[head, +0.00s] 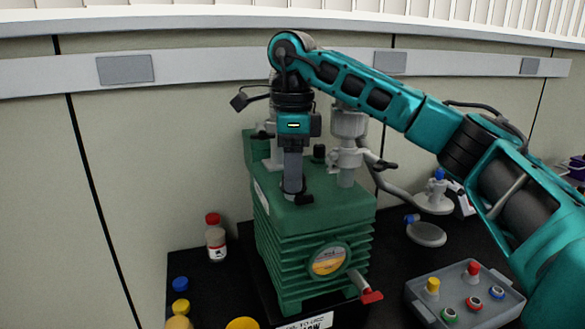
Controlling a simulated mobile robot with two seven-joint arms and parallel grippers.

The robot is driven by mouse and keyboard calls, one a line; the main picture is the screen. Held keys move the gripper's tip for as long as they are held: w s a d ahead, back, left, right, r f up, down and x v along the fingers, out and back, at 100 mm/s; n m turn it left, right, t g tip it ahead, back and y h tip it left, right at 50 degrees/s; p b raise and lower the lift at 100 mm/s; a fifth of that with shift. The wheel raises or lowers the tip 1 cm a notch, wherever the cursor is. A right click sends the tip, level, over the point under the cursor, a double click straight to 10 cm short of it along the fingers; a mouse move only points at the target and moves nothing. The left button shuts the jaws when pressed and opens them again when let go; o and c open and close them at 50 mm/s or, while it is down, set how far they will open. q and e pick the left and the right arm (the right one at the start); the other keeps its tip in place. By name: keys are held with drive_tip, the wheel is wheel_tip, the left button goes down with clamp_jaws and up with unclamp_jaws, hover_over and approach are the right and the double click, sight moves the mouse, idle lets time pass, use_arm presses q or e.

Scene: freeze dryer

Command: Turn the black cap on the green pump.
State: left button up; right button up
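The green pump (310,240) stands on the black bench in the middle of the view. My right gripper (293,187) comes down from above onto the pump's top, with its fingers pointing straight down. A black part, probably the black cap (304,199), shows at the fingertips, mostly hidden by them. I cannot tell whether the fingers are closed around it or just beside it. Another small black cap (319,152) stands further back on the pump's top. My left gripper is not in view.
A grey metal fitting with a hose (348,155) rises at the pump's right rear. A red-handled drain tap (371,296) sticks out in front.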

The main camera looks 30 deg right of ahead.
drive_tip(key=shift+o, duration=1.3)
